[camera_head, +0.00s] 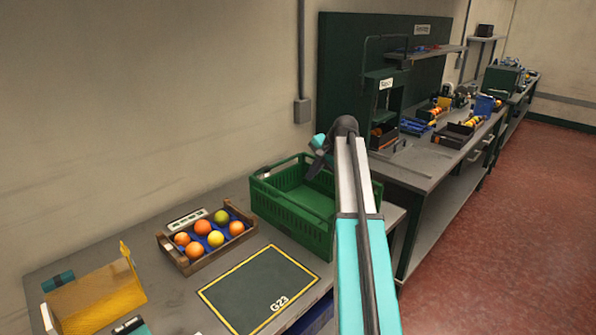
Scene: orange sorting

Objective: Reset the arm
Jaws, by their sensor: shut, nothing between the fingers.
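My arm (362,235) rises from the bottom right and bends at its top. Its far end, with my gripper (315,166), hangs over the green crate (292,208), small and partly hidden by the arm's own links. The gripper is shut and empty. The crate stands on the grey table, and the arm covers part of its right side. A wooden box (207,262) to the left of the crate holds several oranges and a yellow-green fruit, apart from my gripper.
A dark mat (258,291) with a yellow border and "G23" lies in front of the crate. A yellow translucent bin (98,299) stands at the lower left. A workbench (425,170) with tools and boxes stands behind at the right. Red floor (520,230) is open on the right.

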